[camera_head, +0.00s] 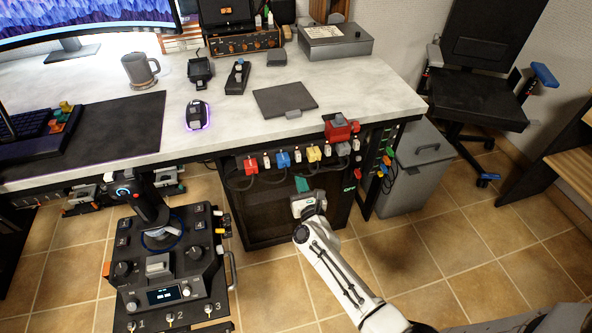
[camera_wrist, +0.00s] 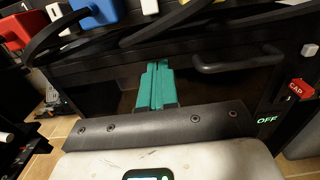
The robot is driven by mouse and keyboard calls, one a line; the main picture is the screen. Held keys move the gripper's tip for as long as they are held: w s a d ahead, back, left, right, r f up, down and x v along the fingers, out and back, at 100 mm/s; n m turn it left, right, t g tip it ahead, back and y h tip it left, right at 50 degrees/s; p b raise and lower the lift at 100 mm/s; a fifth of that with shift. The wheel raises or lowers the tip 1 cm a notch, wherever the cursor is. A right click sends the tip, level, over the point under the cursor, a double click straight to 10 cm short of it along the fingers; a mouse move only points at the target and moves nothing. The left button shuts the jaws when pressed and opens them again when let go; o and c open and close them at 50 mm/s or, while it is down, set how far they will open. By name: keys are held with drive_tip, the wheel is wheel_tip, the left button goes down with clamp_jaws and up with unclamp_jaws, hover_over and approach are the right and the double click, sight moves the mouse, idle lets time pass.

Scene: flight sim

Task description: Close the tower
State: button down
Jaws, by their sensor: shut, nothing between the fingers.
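The tower (camera_head: 265,220) is a black cabinet under the desk's front edge, with a dark front. In the wrist view a dark front panel with a black bar handle (camera_wrist: 238,63) is close ahead. I cannot tell whether this panel is fully shut or ajar. My gripper (camera_head: 302,185) is in front of the tower's upper part, below the row of coloured plugs. Its green fingers (camera_wrist: 156,85) are together and empty, left of the handle. Contact with the panel cannot be judged. A green OFF label (camera_wrist: 266,120) glows to the right.
Coloured plugs with hanging cables (camera_head: 283,160) line the desk edge above my gripper. A joystick console (camera_head: 170,265) stands left, a grey bin (camera_head: 415,165) right, and a black chair (camera_head: 480,85) behind it. Tiled floor (camera_head: 440,240) is open at the right.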

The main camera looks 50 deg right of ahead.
sight(294, 163)
drive_tip(key=shift+b+x, duration=0.35)
drive_tip(key=shift+x, duration=2.25)
drive_tip(key=shift+d, duration=0.1)
drive_tip(key=b+x, duration=0.2)
drive_tip(key=x, duration=0.1)
drive_tip(key=shift+w+d+f+b, duration=0.1)
drive_tip(key=shift+w+f+b, duration=0.1)
drive_tip(key=shift+b, duration=0.1)
drive_tip(key=shift+w+d+r, duration=0.1)
drive_tip(key=shift+w+d, duration=0.1)
drive_tip(key=shift+w, duration=0.1)
drive_tip(key=shift+w+r, duration=0.1)
drive_tip(key=shift+r, duration=0.2)
drive_tip(key=shift+f, duration=0.1)
